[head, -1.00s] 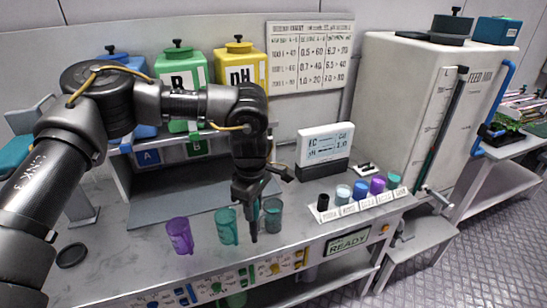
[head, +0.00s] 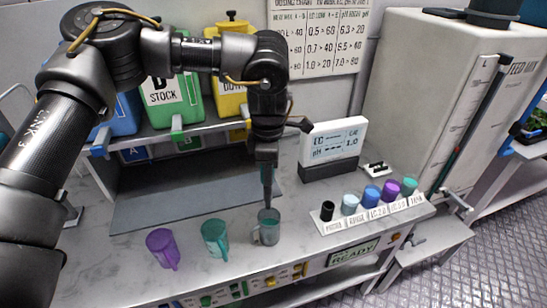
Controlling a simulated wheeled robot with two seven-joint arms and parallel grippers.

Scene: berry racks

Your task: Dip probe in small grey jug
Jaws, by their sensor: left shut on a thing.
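The small grey jug (head: 269,232) stands upright on the bench, rightmost in a row with a teal jug (head: 214,240) and a purple jug (head: 161,250). My left gripper (head: 266,160) is above the grey jug, pointing down and shut on the dark, thin probe (head: 267,192). The probe hangs nearly upright, its lower end at the jug's mouth in the picture. I cannot tell whether the tip is inside the rim or just above it. My right gripper is not in view.
A white meter (head: 333,142) stands behind to the right. A labelled rack (head: 368,218) of coloured caps lies right of the grey jug. Green (head: 172,105) and yellow (head: 230,95) containers stand on a shelf behind. A large feed tank (head: 425,85) is at right.

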